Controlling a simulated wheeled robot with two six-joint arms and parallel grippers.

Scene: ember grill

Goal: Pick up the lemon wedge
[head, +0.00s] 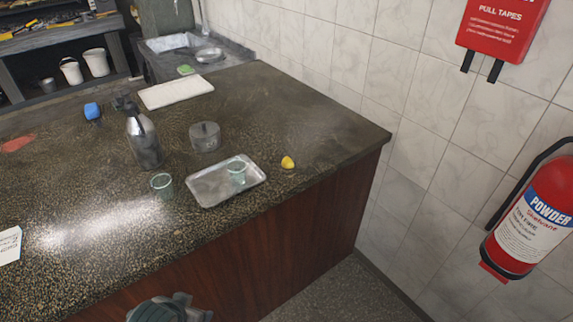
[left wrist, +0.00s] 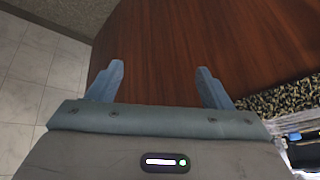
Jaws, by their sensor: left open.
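The lemon wedge (head: 288,162) is small and yellow. It lies on the dark speckled counter (head: 330,132) near its right end, just right of a metal tray, in the head view. My left gripper (left wrist: 158,85) is open and empty in the left wrist view, with its two blue fingers apart in front of the counter's brown wood side (left wrist: 170,40). In the head view part of my left arm (head: 168,308) shows at the bottom edge, well below and left of the wedge. The wedge is not in the left wrist view. My right gripper is in neither view.
A metal tray (head: 211,197) holding a clear glass (head: 237,172) sits left of the wedge. Another glass (head: 161,185), a dark metal flask (head: 144,140) and a grey round pot (head: 205,137) stand further left. A tiled wall and fire extinguisher (head: 535,215) are at right.

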